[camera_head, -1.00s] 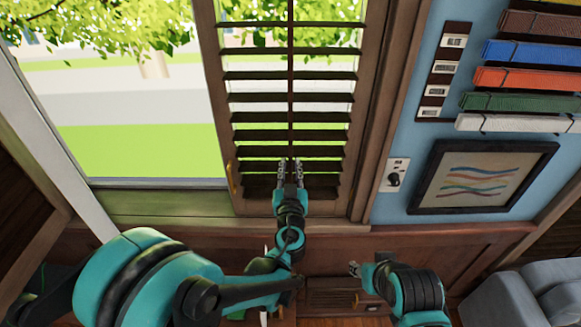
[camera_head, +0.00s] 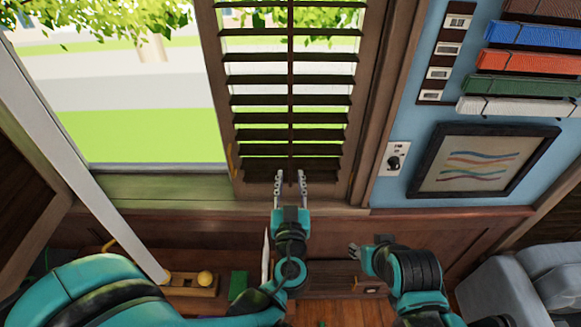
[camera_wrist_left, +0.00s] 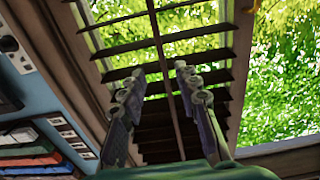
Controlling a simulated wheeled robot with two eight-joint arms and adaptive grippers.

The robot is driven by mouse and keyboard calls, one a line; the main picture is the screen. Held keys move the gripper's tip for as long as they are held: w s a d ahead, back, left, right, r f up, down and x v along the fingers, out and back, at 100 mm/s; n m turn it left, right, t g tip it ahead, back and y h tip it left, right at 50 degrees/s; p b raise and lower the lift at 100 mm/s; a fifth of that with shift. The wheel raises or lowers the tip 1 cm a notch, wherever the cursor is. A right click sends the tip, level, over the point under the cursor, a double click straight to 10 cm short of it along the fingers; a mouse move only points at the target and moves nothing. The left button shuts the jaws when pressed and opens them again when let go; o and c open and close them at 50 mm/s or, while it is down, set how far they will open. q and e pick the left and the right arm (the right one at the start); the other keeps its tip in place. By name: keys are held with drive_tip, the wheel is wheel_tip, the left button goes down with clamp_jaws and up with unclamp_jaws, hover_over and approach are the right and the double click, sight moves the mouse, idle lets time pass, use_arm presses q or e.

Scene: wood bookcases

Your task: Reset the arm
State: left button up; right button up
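My left gripper (camera_head: 290,182) is in front of the lower end of the louvred shutter (camera_head: 290,95) in the head view. Its two fingers are spread apart with nothing between them. In the left wrist view the fingers of the left gripper (camera_wrist_left: 158,78) also stand apart, with the shutter's slats and centre rod behind the gap. My right gripper (camera_head: 355,252) is low, right of centre in the head view, in front of the wood panelling. It is small, and its finger opening is not clear.
A window sill (camera_head: 160,190) runs left of the shutter. A wooden holder (camera_head: 190,287) with yellow balls and a green object (camera_head: 238,285) are below. On the blue wall are a knob switch (camera_head: 394,160) and a framed picture (camera_head: 484,160). A grey seat (camera_head: 525,285) is lower right.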

use_arm(q)
drive_tip(key=shift+s, duration=0.45)
drive_tip(key=s+a+f+n+g+y+b, duration=0.1)
drive_tip(key=s+a+f+g+y+b, duration=0.1)
drive_tip(key=a+f+g+b, duration=0.4)
drive_tip(key=s+a+f+n+g+y+b, duration=0.15)
drive_tip(key=a+f+b, duration=0.35)
drive_tip(key=a+f, duration=0.55)
drive_tip(key=s+a+f+m+g+h+b, duration=0.1)
drive_tip(key=s+f+m+g+h+b, duration=0.1)
drive_tip(key=s+f+b, duration=0.4)
drive_tip(key=s+f+g+h, duration=0.1)
drive_tip(key=s+f, duration=0.1)
drive_tip(key=s, duration=0.3)
drive_tip(key=shift+a+b, duration=0.15)
drive_tip(key=shift+b, duration=0.25)
drive_tip(key=shift+m+h, duration=0.25)
